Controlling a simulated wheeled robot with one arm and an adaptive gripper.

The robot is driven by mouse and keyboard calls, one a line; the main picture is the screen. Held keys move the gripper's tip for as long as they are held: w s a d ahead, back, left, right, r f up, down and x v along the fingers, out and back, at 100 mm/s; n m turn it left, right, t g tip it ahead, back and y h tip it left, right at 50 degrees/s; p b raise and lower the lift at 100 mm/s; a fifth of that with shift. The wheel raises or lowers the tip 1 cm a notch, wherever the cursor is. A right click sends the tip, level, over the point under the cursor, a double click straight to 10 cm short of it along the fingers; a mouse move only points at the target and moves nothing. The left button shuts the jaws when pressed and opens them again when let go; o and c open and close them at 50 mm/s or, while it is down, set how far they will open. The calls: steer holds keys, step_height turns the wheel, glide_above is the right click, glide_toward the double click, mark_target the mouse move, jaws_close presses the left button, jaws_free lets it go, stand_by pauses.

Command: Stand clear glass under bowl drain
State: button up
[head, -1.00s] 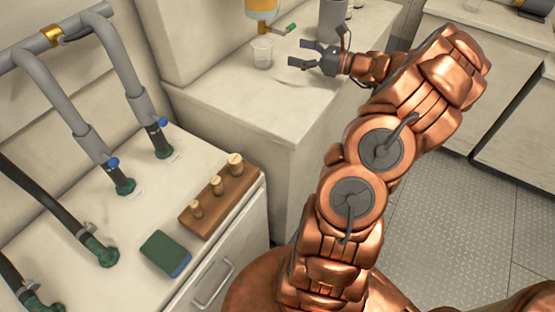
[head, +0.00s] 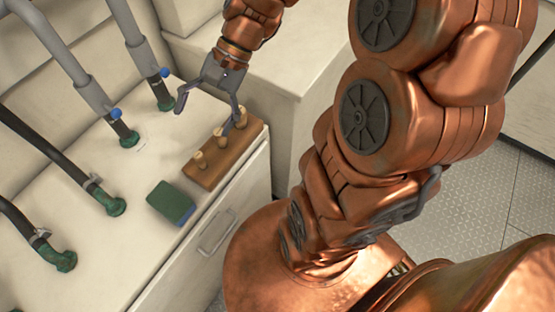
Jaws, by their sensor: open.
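My gripper (head: 211,108) is open and empty, pointing down above the back of the wooden block (head: 207,175). One finger is to the left of the block; the other is in front of or beside its far peg, and I cannot tell whether it touches. The clear glass and the bowl with its drain are outside the current head view. A second earlier, the glass was upright on the far counter, below the drain tap of an amber-coloured vessel.
The block holds light wooden pegs (head: 198,159). A green and blue sponge (head: 171,203) lies in front of it. Hoses with green fittings (head: 112,206) and blue-handled valves (head: 116,113) line the left. The far counter's visible part (head: 270,60) is bare.

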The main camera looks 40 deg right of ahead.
steer(key=s+d+f+n+h, duration=0.1)
steer(key=s+d+n+h, duration=0.1)
steer(key=s, duration=0.3)
steer(key=s+d+f+n+h, duration=0.1)
steer(key=s+d+n+h, duration=0.1)
steer(key=s+n+h, duration=0.1)
steer(key=s+d+f+n+g+h, duration=0.1)
steer(key=s+n+h, duration=0.2)
steer(key=s, duration=0.4)
steer(key=shift+s+d+n, duration=0.35)
steer(key=shift+d+n, duration=0.05)
steer(key=shift+n, duration=0.2)
